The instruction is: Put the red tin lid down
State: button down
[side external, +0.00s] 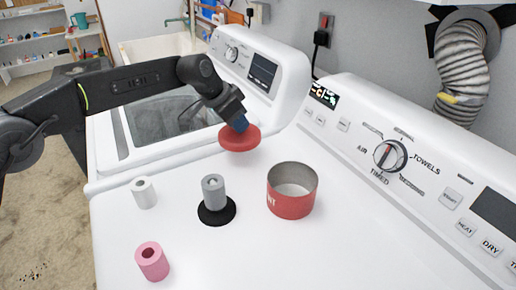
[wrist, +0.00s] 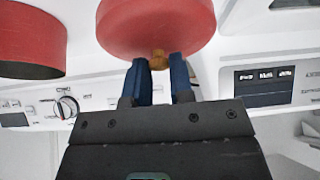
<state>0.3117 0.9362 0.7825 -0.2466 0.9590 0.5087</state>
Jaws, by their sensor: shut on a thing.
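The red tin lid (side external: 239,138) is a round red disc, held in the air over the back left of the white dryer top. It also shows in the wrist view (wrist: 155,25), where a small tan knob (wrist: 158,60) sits between my blue fingertips. My gripper (side external: 238,123) is shut on the lid by that knob. The red tin (side external: 290,205) stands upright and open, to the right of and nearer than the lid. It shows at the upper left of the wrist view (wrist: 32,45). The lid is apart from the tin.
A grey cylinder (side external: 212,187) stands on a black disc (side external: 228,216) left of the tin. A white roll (side external: 144,192) and a pink roll (side external: 152,262) stand farther left. The dryer's control panel (side external: 420,170) rises behind. The dryer top is clear at front right.

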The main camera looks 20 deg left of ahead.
aim_at(258, 137)
jog(key=d+f, duration=0.2)
jog(key=d, duration=0.1)
jog(key=d+f, duration=0.1)
jog(key=d, duration=0.1)
jog(key=shift+w, duration=0.1)
jog(key=shift+d+f, duration=0.15)
jog(key=shift+f, duration=1.9)
jog(key=shift+f, duration=0.1)
jog(key=c, duration=1)
grip_release()
jog(key=shift+f, duration=0.1)
jog(key=shift+r, duration=0.35)
jog(key=v, duration=1.1)
jog(key=shift+s+r, duration=0.25)
jog(key=shift+r, duration=0.05)
